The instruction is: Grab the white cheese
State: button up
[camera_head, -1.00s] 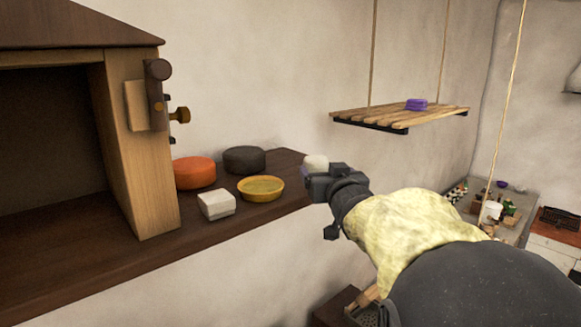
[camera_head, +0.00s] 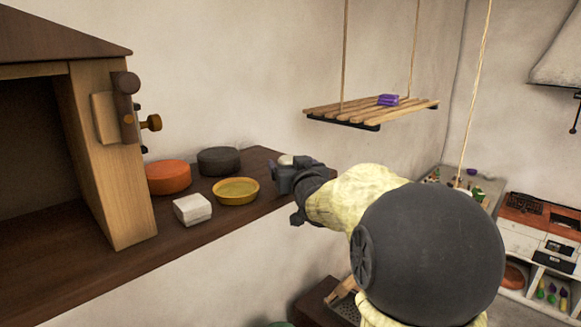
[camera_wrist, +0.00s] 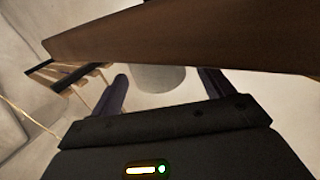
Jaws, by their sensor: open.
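A small round white cheese (camera_head: 286,160) stands at the right end of the dark wooden shelf (camera_head: 120,270), partly hidden behind my gripper (camera_head: 283,166). In the wrist view it shows as a pale grey-white cylinder (camera_wrist: 160,78) between my gripper's two dark fingers (camera_wrist: 165,74). The fingers are apart, with a gap on each side of it. A second white piece, a square block (camera_head: 192,210), sits near the shelf's front edge, left of my gripper.
A yellow dish (camera_head: 236,191), an orange round (camera_head: 168,177) and a dark round (camera_head: 219,161) stand left of my gripper. A wooden cabinet (camera_head: 110,190) is further left. A hanging slatted rack (camera_head: 360,112) with a purple block (camera_head: 388,99) is at the right.

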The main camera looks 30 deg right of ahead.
jog(key=shift+s, duration=0.25)
jog(key=shift+w, duration=0.1)
jog(key=c, duration=1.2)
jog(key=shift+o, duration=0.2)
jog(key=shift+r, duration=0.2)
notch_tip(320, 180, up, 10)
jog(key=shift+f, duration=0.1)
